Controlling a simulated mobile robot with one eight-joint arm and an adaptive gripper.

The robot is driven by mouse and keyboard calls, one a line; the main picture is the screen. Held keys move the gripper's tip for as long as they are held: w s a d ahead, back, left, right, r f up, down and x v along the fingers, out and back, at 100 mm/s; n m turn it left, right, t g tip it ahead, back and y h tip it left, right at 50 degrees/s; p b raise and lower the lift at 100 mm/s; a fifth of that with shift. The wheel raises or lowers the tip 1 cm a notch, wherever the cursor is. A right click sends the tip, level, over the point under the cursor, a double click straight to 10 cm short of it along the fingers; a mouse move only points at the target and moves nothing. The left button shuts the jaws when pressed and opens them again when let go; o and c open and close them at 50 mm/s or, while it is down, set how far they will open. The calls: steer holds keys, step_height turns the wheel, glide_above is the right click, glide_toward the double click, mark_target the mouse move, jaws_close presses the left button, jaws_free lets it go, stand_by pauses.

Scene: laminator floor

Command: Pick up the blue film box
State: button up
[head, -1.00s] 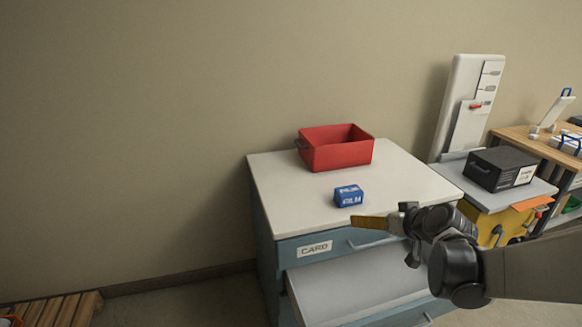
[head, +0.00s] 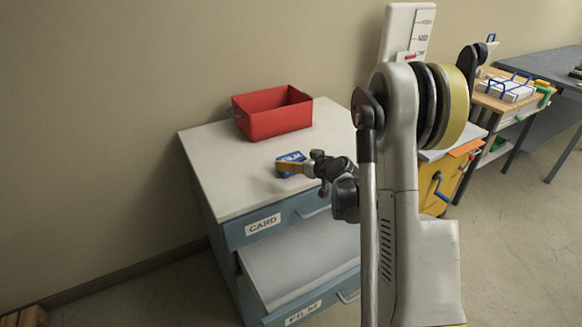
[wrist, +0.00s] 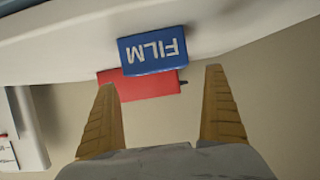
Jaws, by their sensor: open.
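The blue film box (head: 291,158) sits on the white cabinet top, partly hidden behind my gripper in the head view. In the wrist view the blue film box (wrist: 152,51) shows its white FILM lettering upside down, ahead of the gap between my fingers. My gripper (head: 281,167) is at the box's near side in the head view. In the wrist view my gripper (wrist: 160,88) has its two tan fingers wide apart with nothing between the tips. Whether a finger touches the box I cannot tell.
A red bin (head: 272,114) stands behind the box on the cabinet top (head: 215,160). Below, an open drawer (head: 300,262) juts out under the CARD label. A wooden bench (head: 497,101) stands to the right. The cabinet top left of the box is clear.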

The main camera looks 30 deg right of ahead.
mark_target(291, 158)
steer(key=b+x, duration=0.1)
steer(key=x, duration=0.1)
steer(key=b+x, duration=0.1)
steer(key=x, duration=0.1)
steer(key=shift+d+f, duration=0.2)
steer(key=shift+f, duration=0.15)
steer(key=shift+w+f, duration=0.1)
steer(key=shift+w, duration=0.15)
steer(key=c, duration=1.3)
steer(key=shift+o, duration=0.2)
